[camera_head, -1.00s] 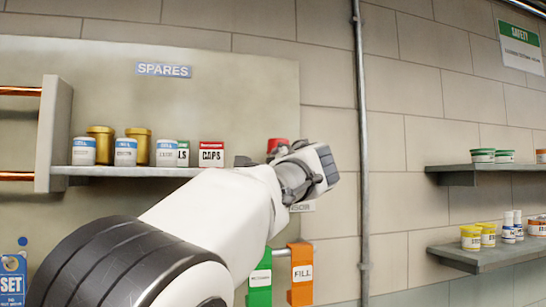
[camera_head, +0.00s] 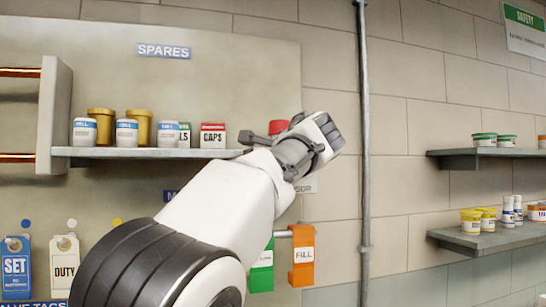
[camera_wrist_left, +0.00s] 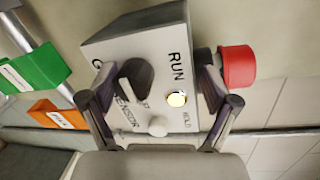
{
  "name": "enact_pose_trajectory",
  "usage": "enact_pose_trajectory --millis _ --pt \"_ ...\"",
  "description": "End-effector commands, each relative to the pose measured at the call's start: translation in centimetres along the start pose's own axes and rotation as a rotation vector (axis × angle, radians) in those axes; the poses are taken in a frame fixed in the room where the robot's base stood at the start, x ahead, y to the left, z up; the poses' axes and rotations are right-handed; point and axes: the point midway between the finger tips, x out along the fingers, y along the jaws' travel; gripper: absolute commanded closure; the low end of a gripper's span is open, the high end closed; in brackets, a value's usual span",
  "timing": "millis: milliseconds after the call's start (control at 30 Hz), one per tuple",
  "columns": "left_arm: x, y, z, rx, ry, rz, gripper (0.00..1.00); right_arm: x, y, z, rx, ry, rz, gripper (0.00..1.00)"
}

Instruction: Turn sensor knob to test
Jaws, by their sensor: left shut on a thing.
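The sensor box (camera_wrist_left: 165,50) is a grey box with RUN and HOLD lettering, seen turned sideways in the left wrist view. In the head view my left gripper (camera_head: 290,145) hides most of the box. My right gripper is not in view.
A SPARES shelf (camera_head: 110,152) with several jars stands left of the gripper. Green (camera_head: 262,270) and orange (camera_head: 302,257) tags hang below. A vertical pipe (camera_head: 364,190) runs close on the right. Two shelves (camera_head: 490,158) with tubs are farther right.

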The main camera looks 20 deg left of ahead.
Motion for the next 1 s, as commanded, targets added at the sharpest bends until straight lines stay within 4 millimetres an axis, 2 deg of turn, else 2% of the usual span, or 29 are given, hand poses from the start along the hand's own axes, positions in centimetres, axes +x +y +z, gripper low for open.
enact_pose_trajectory --millis 33,500,800,1000 --pt "-1.0 -0.7 0.3 -0.005 -0.002 -0.022 0.4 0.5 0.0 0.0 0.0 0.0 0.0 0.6" --pt "-5.0 0.1 0.0 -0.003 0.0 -0.019 0.4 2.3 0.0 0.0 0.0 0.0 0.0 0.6" --pt "-7.1 0.8 -0.1 -0.002 -0.001 -0.01 0.4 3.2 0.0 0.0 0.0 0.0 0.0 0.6" --pt "-7.3 0.8 -0.1 -0.001 -0.001 -0.008 0.4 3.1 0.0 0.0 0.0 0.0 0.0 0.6"
